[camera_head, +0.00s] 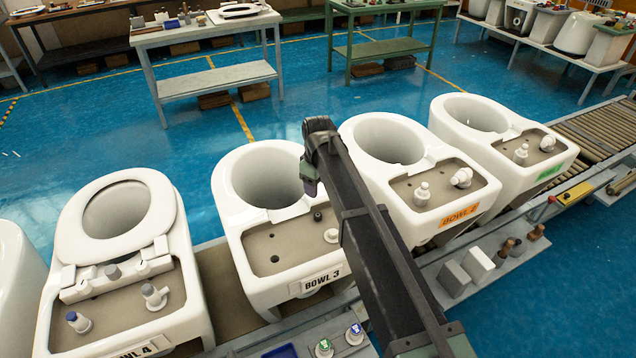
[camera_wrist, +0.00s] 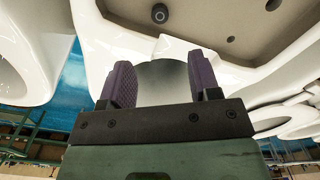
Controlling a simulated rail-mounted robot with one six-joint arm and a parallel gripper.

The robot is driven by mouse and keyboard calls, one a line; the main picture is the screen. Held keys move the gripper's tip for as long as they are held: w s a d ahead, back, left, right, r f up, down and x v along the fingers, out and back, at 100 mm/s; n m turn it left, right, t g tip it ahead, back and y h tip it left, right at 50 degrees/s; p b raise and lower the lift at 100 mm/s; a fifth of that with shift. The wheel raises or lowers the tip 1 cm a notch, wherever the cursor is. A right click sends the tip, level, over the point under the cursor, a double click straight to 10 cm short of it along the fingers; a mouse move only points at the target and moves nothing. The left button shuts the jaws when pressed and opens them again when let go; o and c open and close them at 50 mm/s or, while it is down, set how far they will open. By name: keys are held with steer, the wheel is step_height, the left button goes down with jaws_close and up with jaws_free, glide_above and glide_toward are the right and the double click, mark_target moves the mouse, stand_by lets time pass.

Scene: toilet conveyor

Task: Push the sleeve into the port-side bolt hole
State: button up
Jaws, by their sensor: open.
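Bowl 3 (camera_head: 240,240) is a white toilet bowl with a grey-brown deck (camera_head: 292,248) at its near end. A small dark sleeve (camera_head: 317,216) stands at a hole on the deck's right side; in the wrist view it is a dark ring with a lighter centre (camera_wrist: 160,13). How deep it sits I cannot tell. An open bolt hole (camera_head: 275,259) is on the left of the deck, and it also shows in the wrist view (camera_wrist: 272,5). My gripper (camera_head: 310,186) is open above the right rim of bowl 3. Its purple fingers (camera_wrist: 162,82) are apart, with nothing held.
Bowl 4 (camera_head: 190,300), with a seat, stands at left. Bowl 2 (camera_head: 385,185) and another bowl (camera_head: 445,108) stand at right with white fittings on their decks. A front ledge holds grey blocks (camera_head: 478,265) and small capped parts.

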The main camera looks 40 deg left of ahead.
mark_target(318, 214)
steer(key=shift+c, duration=0.3)
step_height(318, 214, down, 4)
steer(key=m+b, duration=0.1)
steer(key=b, duration=0.1)
steer(key=m+b, duration=0.2)
steer(key=shift+f, duration=0.25)
steer(key=c, duration=0.7)
steer(key=shift+f+m+b, duration=0.15)
steer(key=shift+m+b, duration=0.2)
steer(key=shift+m, duration=0.25)
steer(key=shift+c, duration=1.3)
jaws_close()
step_height(318, 214, down, 6)
steer(key=b, duration=0.5)
steer(key=shift+b, duration=0.4)
steer(key=shift+r, duration=0.25)
